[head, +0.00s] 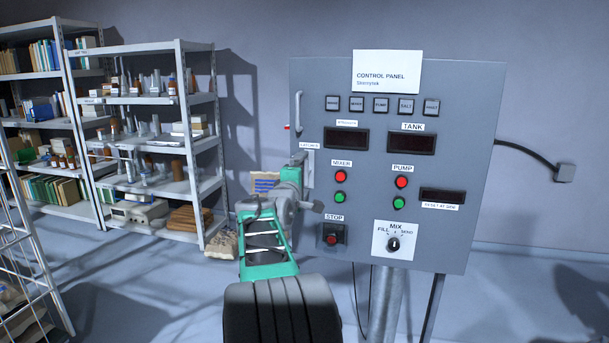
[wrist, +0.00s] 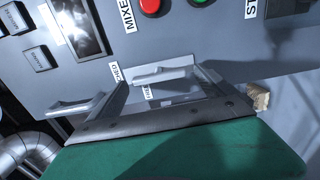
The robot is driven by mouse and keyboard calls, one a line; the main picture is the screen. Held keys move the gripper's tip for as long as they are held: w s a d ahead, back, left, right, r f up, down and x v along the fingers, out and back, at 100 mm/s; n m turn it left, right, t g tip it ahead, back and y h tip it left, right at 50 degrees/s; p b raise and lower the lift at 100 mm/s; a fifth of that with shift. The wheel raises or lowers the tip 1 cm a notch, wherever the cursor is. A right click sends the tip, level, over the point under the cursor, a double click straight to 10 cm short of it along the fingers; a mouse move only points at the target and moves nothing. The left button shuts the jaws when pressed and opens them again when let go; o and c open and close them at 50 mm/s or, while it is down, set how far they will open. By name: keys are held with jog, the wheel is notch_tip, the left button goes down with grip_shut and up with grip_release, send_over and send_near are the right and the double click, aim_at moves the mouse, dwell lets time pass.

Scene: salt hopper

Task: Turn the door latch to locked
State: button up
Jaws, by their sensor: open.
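The door latch (wrist: 162,76) is a light grey bar on a pale plate at the left edge of the control panel (head: 460,120). In the wrist view it runs left to right, which is roughly upright on the panel. My gripper (head: 299,162) is at this edge, over the latch. In the wrist view its fingers are apart, one at each end of the bar, and I cannot tell whether they touch it. A small label (head: 309,145) sits above the latch. The gripper hides much of the latch in the head view.
A grey door handle (head: 298,111) sticks out above the latch. The stop button (head: 332,239), mixer buttons (head: 341,177) and mix knob (head: 393,244) are close to the right.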

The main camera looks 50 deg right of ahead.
jog(key=v, duration=0.6)
jog(key=shift+b, duration=0.35)
